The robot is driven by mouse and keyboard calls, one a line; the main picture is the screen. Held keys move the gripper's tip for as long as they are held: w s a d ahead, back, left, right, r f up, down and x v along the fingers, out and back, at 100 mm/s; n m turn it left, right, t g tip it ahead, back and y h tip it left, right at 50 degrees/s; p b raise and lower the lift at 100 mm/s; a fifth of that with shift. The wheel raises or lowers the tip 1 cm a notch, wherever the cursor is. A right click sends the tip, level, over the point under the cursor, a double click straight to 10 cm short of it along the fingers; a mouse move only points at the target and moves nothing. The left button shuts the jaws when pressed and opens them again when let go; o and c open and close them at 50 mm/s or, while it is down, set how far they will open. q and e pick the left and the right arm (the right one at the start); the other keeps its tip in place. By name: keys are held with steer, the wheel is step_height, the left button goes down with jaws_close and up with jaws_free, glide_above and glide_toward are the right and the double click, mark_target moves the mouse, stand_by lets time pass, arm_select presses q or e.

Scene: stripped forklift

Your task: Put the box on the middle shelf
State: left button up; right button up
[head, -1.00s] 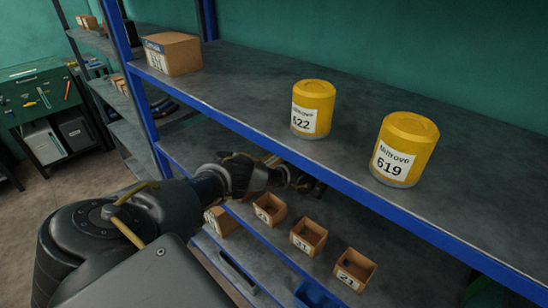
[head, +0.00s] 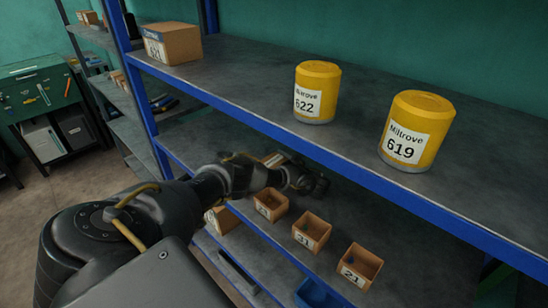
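A brown cardboard box (head: 172,44) with a white and blue label sits at the left end of the upper shelf (head: 240,75). My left gripper (head: 316,186) reaches under the upper shelf's blue edge, above the middle shelf (head: 335,222). Its fingers are dark and small in the picture, so I cannot tell whether they are open or hold anything. My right gripper is out of view.
Two yellow canisters, 622 (head: 316,75) and 619 (head: 424,115), stand on the upper shelf. Several small open bins (head: 311,240) line the middle shelf's front edge. A blue bin (head: 315,294) sits lower. A green tool cabinet (head: 42,100) stands at left.

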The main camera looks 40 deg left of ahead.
arm_select(q)
steer(key=shift+d+r, duration=0.15)
steer(key=shift+d, duration=0.05)
steer(key=d+p, duration=0.3)
steer(key=shift+d+r+p, duration=0.25)
steer(key=shift+r+p, duration=0.05)
steer(key=shift+p, duration=0.05)
steer(key=d+p, duration=0.1)
steer(key=d, duration=0.2)
steer(key=d+p, duration=0.1)
steer(key=d, duration=0.2)
steer(key=shift+w+d+f+p, duration=0.1)
steer(key=shift+d+f+p, duration=0.1)
steer(key=shift+d+p, duration=0.2)
steer(key=shift+d+f, duration=0.15)
steer(key=shift+d, duration=0.6)
